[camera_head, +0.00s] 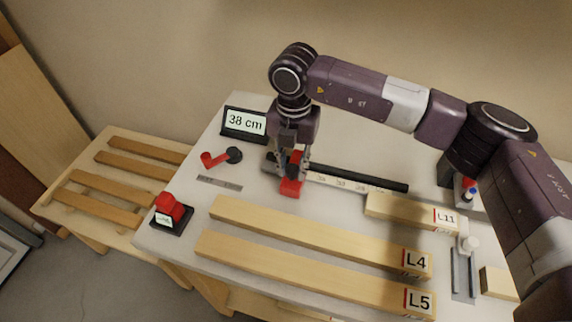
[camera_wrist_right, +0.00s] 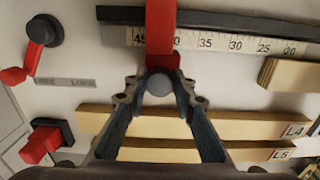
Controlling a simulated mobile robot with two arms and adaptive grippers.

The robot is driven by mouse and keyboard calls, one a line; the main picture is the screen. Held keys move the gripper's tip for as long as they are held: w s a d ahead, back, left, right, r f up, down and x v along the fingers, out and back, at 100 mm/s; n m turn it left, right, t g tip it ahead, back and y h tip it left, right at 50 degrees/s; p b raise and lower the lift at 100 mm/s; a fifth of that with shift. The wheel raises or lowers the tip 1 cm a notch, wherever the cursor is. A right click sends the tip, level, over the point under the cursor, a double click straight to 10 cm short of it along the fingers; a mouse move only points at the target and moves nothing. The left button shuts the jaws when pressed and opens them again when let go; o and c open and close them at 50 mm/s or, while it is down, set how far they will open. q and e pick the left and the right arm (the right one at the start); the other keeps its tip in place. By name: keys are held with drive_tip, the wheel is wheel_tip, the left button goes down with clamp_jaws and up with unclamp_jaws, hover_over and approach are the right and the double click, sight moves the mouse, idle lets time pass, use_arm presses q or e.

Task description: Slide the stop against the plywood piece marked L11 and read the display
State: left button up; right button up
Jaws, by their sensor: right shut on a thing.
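The red stop (camera_head: 290,187) sits on the black rail (camera_head: 360,179) with its white scale. My right gripper (camera_head: 293,167) is shut on the stop from above; in the wrist view the red stop (camera_wrist_right: 161,35) stands beyond my fingers (camera_wrist_right: 160,84), near the 40 mark. The plywood piece marked L11 (camera_head: 405,211) lies along the rail to the right; its near end (camera_wrist_right: 285,75) shows in the wrist view. A clear gap separates stop and piece. The display (camera_head: 245,123) reads 38 cm. My left gripper is not in view.
A red lever (camera_head: 213,160) on a black knob stands left of the rail, above a small labelled plate (camera_head: 219,183). A red button (camera_head: 172,207) is at the left edge. Pieces L4 (camera_head: 310,233) and L5 (camera_head: 300,270) lie in front. A slatted bench (camera_head: 120,190) stands left.

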drive_tip(key=shift+s+d, duration=0.25)
drive_tip(key=shift+d, duration=0.55)
drive_tip(key=shift+s+d, duration=0.3)
drive_tip(key=shift+d, duration=0.5)
drive_tip(key=shift+s+d, duration=0.25)
drive_tip(key=shift+d, duration=0.55)
drive_tip(key=shift+s+d+b, duration=0.25)
drive_tip(key=shift+s+d, duration=0.1)
drive_tip(key=shift+d, duration=0.75)
drive_tip(key=shift+s+d+b, duration=0.2)
drive_tip(key=shift+s+d, duration=0.15)
drive_tip(key=shift+d, duration=0.75)
drive_tip(key=shift+s+d+b, duration=0.25)
drive_tip(key=shift+s+d, duration=0.1)
drive_tip(key=shift+d, duration=0.75)
drive_tip(key=shift+s+d+b, duration=0.2)
drive_tip(key=shift+s+d, duration=0.1)
drive_tip(key=shift+d, duration=0.65)
drive_tip(key=shift+s+d+b, duration=0.2)
drive_tip(key=shift+s+d, duration=0.1)
drive_tip(key=shift+d, duration=0.65)
drive_tip(key=o, duration=0.9)
wheel_tip(320, 180, up, 9)
drive_tip(key=p, duration=0.4)
